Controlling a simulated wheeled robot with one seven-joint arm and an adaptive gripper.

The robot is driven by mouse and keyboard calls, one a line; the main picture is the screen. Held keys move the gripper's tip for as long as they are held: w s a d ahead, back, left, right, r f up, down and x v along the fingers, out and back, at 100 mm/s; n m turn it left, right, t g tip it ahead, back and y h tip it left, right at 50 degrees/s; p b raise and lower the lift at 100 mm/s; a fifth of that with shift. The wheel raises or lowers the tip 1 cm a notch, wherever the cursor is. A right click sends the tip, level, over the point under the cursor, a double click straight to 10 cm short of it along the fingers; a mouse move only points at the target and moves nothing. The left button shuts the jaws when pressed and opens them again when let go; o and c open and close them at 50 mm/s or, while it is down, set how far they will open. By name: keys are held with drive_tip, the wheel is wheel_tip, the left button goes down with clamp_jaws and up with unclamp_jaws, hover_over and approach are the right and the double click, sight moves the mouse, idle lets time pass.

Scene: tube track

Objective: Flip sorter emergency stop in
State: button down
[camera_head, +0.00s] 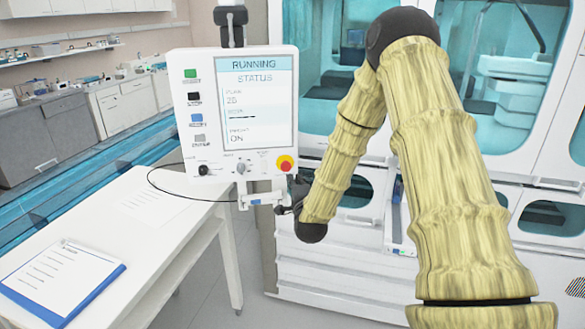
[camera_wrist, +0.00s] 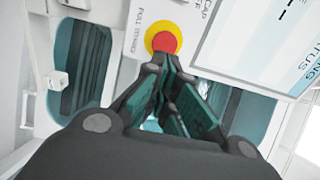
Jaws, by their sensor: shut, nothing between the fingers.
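The emergency stop is a red button with a yellow ring (camera_head: 285,163) at the lower right corner of a white control panel (camera_head: 180,72). In the wrist view the red button (camera_wrist: 164,42) is just beyond my fingertips. My gripper (camera_wrist: 163,66) is shut and empty, its fingertips close below the button; I cannot tell whether they touch it. In the head view my gripper (camera_head: 283,209) is dark, small and partly hidden behind my arm's end, just below the panel's lower right corner. The panel screen (camera_head: 257,101) reads RUNNING STATUS.
A white table (camera_head: 120,225) with a clipboard (camera_head: 62,277) and a paper sheet stands at the left. A black cable (camera_head: 150,181) loops beside the panel. White machine cabinets with teal windows (camera_head: 505,100) stand behind my arm. Knobs (camera_head: 241,168) and coloured buttons sit on the panel.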

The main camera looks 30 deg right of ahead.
sight(293, 172)
drive_tip(key=shift+p+x, duration=1.35)
drive_tip(key=shift+x, duration=1.45)
